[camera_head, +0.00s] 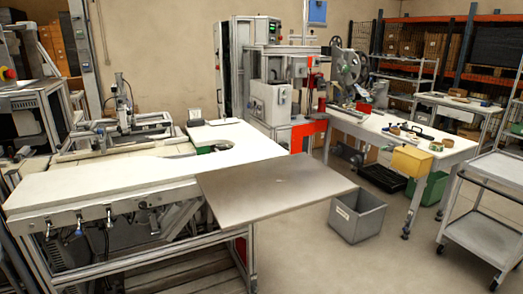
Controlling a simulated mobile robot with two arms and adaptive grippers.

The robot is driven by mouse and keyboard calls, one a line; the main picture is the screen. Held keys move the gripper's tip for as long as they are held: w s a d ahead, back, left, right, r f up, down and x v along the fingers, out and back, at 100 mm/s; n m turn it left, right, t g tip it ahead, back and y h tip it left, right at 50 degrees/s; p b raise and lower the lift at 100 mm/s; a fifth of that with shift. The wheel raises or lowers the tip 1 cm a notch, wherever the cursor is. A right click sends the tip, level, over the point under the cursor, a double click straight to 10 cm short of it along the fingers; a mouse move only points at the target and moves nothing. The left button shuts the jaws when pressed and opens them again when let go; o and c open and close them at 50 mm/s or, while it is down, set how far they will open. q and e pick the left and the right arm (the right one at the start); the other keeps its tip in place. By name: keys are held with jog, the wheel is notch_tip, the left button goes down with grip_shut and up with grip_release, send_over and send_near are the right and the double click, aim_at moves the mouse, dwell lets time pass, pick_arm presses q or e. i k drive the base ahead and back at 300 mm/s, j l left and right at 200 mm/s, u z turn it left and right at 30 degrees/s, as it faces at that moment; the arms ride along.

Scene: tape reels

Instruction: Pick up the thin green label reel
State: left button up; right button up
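A small green roll (436,146) lies near the front edge of the white table (455,149) at the right. It is too small to tell whether it is the thin green label reel. A tan roll (395,130) lies to its left on the same table, with small dark items between them. Neither of my grippers is in view.
A long white workbench with a grey metal plate (275,190) fills the foreground. A grey bin (357,216) stands on the floor between bench and table. A yellow box (411,159) hangs at the table's front. A grey cart (487,205) stands at the right; floor before the table is open.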

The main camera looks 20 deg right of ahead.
aim_at(436, 147)
jog(key=i+l+z, duration=0.2)
jog(key=l+z, duration=0.2)
jog(key=i+l+z, duration=0.3)
jog(key=z, duration=0.15)
jog(key=i+l+z, duration=0.2)
jog(key=z, duration=0.2)
jog(key=i+z, duration=0.4)
jog(key=i+l, duration=0.1)
jog(key=i, duration=0.55)
jog(key=i+l, duration=0.15)
jog(key=i, duration=0.5)
jog(key=i+l+u, duration=0.1)
jog(key=i, duration=0.55)
jog(key=i+l+u, duration=0.2)
jog(key=i, duration=0.2)
jog(key=i+l+u, duration=0.2)
jog(key=i, duration=0.2)
